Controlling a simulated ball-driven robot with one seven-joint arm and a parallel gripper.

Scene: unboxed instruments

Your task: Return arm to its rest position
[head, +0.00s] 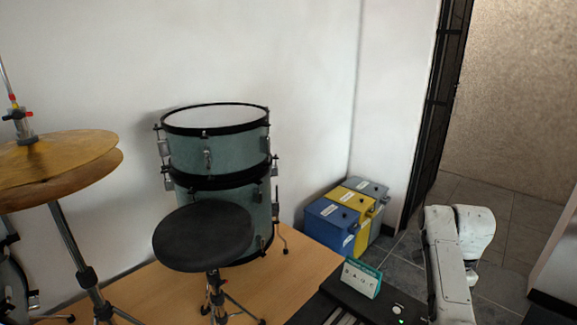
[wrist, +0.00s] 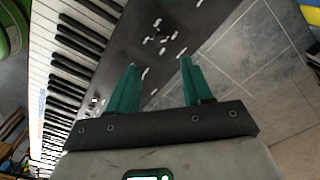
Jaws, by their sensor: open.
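My white arm (head: 450,260) is folded at the lower right of the head view; the gripper's fingers do not show there. In the wrist view my gripper (wrist: 158,62) has two green fingers spread apart with nothing between them. The fingers point towards a black keyboard (wrist: 150,50) with white and black keys. I cannot tell the exact height of the fingertips above it. In the head view part of the keyboard (head: 345,298) shows at the bottom, left of my arm.
A small teal-and-white box (head: 361,278) stands at the keyboard. Blue, yellow and grey bins (head: 347,215) stand in the corner. A black stool (head: 203,236), drums (head: 215,150) and cymbals (head: 60,165) are on a wooden platform (head: 290,270). Grey floor tiles (wrist: 240,60) lie bare beside the keyboard.

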